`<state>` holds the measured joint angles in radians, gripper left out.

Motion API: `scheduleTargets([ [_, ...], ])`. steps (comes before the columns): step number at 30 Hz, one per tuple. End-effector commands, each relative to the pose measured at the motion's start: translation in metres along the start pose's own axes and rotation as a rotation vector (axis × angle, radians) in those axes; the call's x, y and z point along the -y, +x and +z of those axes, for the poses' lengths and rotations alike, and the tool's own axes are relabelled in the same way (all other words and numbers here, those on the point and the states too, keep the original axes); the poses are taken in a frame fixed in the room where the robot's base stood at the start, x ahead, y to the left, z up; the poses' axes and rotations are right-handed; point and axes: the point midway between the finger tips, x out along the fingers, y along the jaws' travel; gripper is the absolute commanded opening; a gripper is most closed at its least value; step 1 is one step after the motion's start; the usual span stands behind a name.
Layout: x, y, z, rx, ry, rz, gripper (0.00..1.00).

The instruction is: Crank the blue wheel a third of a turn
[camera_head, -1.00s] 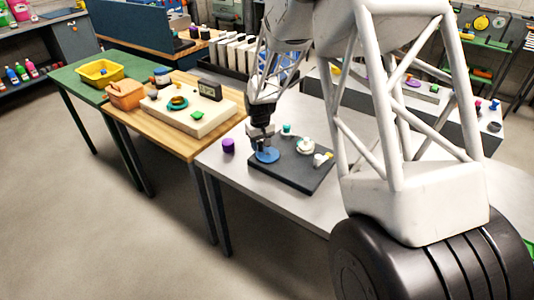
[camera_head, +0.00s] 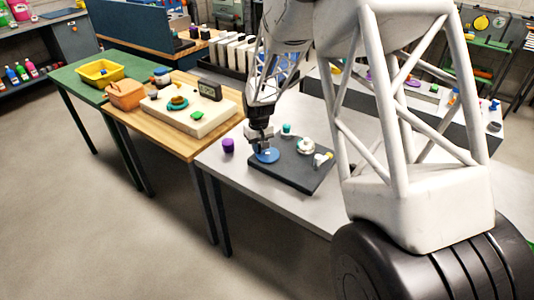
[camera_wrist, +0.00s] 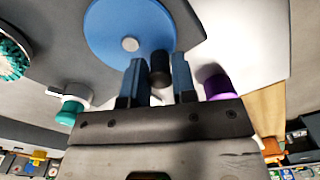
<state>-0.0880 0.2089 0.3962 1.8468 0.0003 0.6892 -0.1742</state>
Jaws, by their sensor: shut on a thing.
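The blue wheel (camera_head: 268,156) lies flat on the dark board on the pale table. In the wrist view the wheel (camera_wrist: 112,28) fills the top centre, with a grey hub cap at its middle. A black crank knob (camera_wrist: 160,67) stands near its rim. My gripper (camera_wrist: 158,82) has one blue finger on each side of this knob and is shut on it. In the head view my gripper (camera_head: 261,146) reaches down at the wheel's back-left edge and hides the knob.
The dark board (camera_head: 290,178) also bears a teal knob (camera_head: 287,129), a white round part (camera_head: 306,147) and a white piece with a yellow tip (camera_head: 321,160). A purple cylinder (camera_head: 228,145) stands left of the board. The table front (camera_head: 255,190) is clear.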

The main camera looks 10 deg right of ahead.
Motion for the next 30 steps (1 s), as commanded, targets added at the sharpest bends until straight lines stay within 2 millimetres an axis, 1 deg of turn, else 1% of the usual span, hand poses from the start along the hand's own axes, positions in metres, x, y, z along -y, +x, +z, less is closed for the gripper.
scheduleTargets([
  [11, 0.0, 0.0, 0.002, 0.001, 0.001, 0.0, 0.12],
  [21, 0.005, 0.001, 0.013, 0.002, 0.001, 0.0, 0.12],
  [30, 0.005, 0.001, 0.013, 0.002, 0.001, 0.0, 0.12],
])
